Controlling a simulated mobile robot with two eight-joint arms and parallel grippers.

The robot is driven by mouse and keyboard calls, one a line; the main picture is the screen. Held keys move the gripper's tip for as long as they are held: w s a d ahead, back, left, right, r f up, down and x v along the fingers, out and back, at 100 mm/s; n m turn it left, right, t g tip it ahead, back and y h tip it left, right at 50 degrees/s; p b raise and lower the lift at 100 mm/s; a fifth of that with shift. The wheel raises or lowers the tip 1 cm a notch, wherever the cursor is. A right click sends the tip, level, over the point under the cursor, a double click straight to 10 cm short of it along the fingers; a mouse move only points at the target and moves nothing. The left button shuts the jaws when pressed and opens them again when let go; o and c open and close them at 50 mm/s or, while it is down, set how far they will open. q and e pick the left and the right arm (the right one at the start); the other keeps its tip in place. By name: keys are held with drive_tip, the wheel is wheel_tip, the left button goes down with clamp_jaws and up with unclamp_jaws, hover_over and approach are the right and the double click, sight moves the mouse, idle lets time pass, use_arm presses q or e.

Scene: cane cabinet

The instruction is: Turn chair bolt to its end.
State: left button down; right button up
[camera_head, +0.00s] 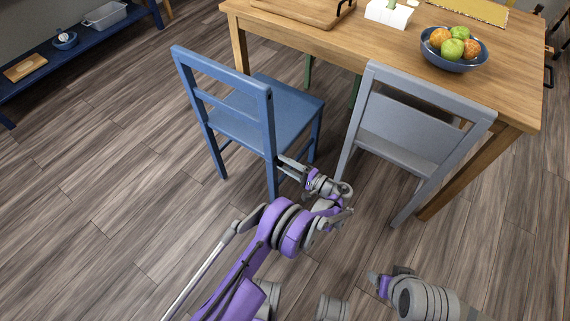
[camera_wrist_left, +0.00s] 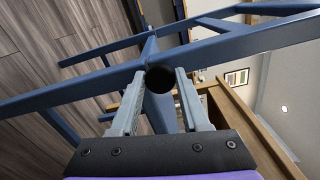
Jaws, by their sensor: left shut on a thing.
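The blue chair (camera_head: 287,103) stands at the left of the table's near side. My left gripper (camera_head: 284,166) is at the chair's near rear leg, around seat height. In the left wrist view, a dark round bolt (camera_wrist_left: 160,82) shows on the blue chair frame (camera_wrist_left: 236,43), between the two grey fingers of my left gripper (camera_wrist_left: 156,92). The fingers are shut on it. In the head view the bolt is hidden by the gripper and leg. Part of my right arm shows at the lower right, with what looks like its gripper end (camera_head: 378,281); its fingers cannot be made out.
A grey chair (camera_head: 402,132) stands close to the right of my left gripper. The wooden table (camera_head: 330,38) carries a bowl of fruit (camera_head: 453,62). A dark blue low shelf (camera_head: 85,42) is at the far left. The floor on the left is clear.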

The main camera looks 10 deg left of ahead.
idle(0.3)
use_arm(q)
drive_tip(key=shift+c, duration=1.9)
unclamp_jaws()
drive_tip(key=p+v, duration=0.1)
drive_tip(key=v, duration=1)
drive_tip(key=shift+p, duration=0.4)
